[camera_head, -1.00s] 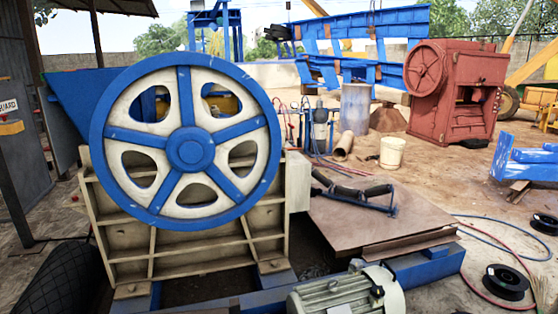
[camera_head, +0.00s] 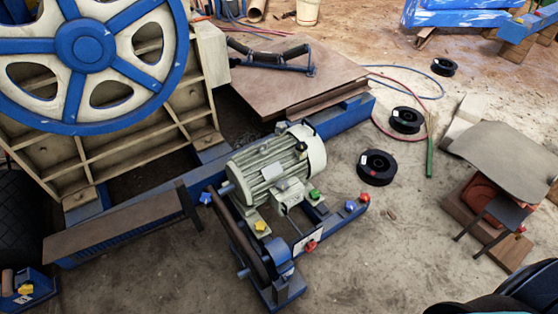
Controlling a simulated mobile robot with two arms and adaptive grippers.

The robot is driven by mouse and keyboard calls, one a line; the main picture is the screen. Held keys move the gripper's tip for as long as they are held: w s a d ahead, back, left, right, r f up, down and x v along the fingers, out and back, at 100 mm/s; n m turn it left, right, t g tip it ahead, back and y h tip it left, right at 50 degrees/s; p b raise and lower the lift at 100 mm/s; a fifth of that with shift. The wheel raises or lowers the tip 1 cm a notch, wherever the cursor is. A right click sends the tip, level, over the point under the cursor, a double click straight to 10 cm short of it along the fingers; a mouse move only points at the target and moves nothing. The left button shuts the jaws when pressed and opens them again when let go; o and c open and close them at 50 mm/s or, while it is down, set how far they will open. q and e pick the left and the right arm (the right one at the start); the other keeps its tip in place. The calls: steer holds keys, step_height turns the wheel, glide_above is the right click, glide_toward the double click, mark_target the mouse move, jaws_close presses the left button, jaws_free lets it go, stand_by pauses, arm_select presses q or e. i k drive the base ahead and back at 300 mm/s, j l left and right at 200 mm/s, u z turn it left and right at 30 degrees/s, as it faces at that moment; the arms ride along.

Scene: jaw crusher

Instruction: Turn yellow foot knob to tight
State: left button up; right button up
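The yellow foot knob (camera_head: 261,226) is small and sits at the near foot of the grey-green electric motor (camera_head: 262,168), below its left end. Whether the knob is tight or loose I cannot tell. A green knob (camera_head: 314,194) is at the motor's right side. A blue knob (camera_head: 205,198) is left of the motor. A red knob (camera_head: 310,246), another blue knob (camera_head: 350,205) and another red knob (camera_head: 364,197) are on the blue frame to the right. Neither of my grippers shows in the head view.
The crusher's big blue and white flywheel (camera_head: 95,47) stands at upper left. A belt guard or belt (camera_head: 237,229) runs beside the motor. Black spools (camera_head: 376,167) lie on the dirt to the right. A stool-like stand (camera_head: 493,215) is further right. Bare ground lies between.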

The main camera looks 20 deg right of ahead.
mark_target(260, 226)
steer(key=i+j+z, duration=0.1)
steer(key=j, duration=0.2)
steer(key=i+j+z, duration=0.15)
steer(key=j, duration=0.2)
steer(key=i+j+z, duration=0.1)
steer(key=j, duration=0.25)
steer(key=i+j+z, duration=0.15)
steer(key=j, duration=0.25)
steer(key=i, duration=0.05)
